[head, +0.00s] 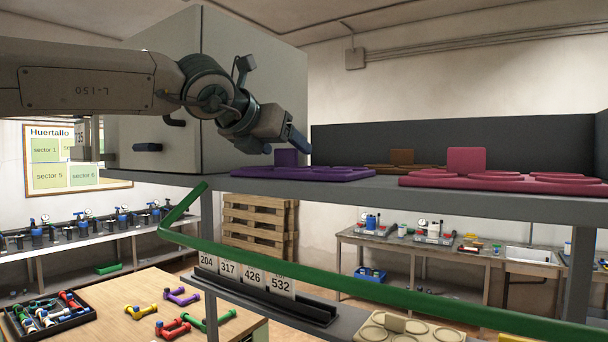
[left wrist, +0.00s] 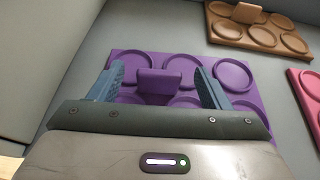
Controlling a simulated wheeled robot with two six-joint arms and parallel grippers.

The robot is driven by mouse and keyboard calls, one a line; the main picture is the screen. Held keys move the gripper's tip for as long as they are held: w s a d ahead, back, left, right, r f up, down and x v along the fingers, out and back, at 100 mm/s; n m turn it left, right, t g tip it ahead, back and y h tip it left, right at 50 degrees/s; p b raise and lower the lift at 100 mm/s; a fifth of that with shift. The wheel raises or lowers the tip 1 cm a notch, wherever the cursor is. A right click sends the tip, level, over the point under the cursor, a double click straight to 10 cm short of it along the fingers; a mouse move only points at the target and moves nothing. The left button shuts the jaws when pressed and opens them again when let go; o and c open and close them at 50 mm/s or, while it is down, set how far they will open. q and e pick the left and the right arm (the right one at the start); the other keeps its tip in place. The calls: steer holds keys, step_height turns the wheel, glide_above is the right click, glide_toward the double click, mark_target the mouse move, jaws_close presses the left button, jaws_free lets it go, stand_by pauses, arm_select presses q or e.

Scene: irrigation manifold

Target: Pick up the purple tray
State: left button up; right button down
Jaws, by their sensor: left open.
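The purple tray (head: 310,174) lies flat on the upper grey shelf in the head view, with round recesses and an upright purple tab. My left gripper (head: 287,148) is just above it, at the tab. In the left wrist view the purple tray (left wrist: 233,75) lies beneath my left gripper (left wrist: 161,82). Its two blue fingers are apart, one on each side of the tab (left wrist: 159,84), with a gap to it on both sides. Part of the tray is hidden by the gripper body. My right gripper is not in view.
A pink tray (head: 500,181) and a brown tray (head: 397,167) lie on the same shelf, right of and behind the purple one. A grey cabinet (head: 260,75) stands at the left. A green rail (head: 330,279) runs in front. A beige tray (head: 430,331) is lower.

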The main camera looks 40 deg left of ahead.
mark_target(291, 153)
arm_select(q)
steer(key=x, duration=0.3)
steer(key=shift+a, duration=0.1)
steer(key=shift+w+f, duration=0.25)
steer(key=shift+w, duration=0.35)
steer(key=shift+s+r, duration=0.1)
steer(key=shift+s, duration=0.2)
steer(key=c, duration=1.1)
steer(key=shift+w, duration=0.15)
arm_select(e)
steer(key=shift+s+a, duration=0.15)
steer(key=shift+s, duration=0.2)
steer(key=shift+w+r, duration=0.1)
